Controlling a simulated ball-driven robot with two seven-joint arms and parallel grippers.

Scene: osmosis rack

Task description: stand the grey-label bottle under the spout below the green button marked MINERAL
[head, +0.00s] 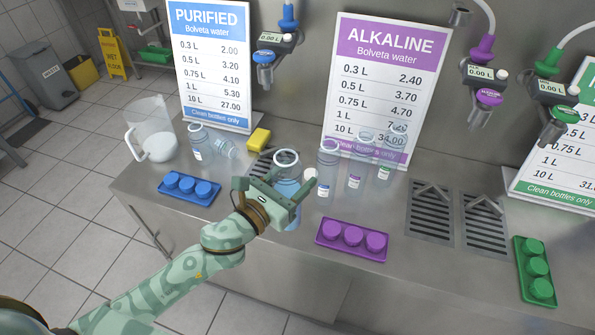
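My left gripper (290,186) is at the counter's front, its fingers spread on either side of a clear bluish bottle (286,160). The fingers look apart from it, and its label is hidden. Clear bottles with small labels stand to its right: one (328,160), a second (357,162) and a third with a greenish label (386,160). Another labelled bottle (197,145) stands at the left. I cannot tell for sure which label is grey. The green button (565,114) is at the upper right, with a metal spout (551,132) below it. My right gripper is not in view.
A purple cap tray (325,239), a blue cap tray (171,193) and a green cap tray (523,290) lie along the counter's front. Drain grates (431,213) at right are clear.

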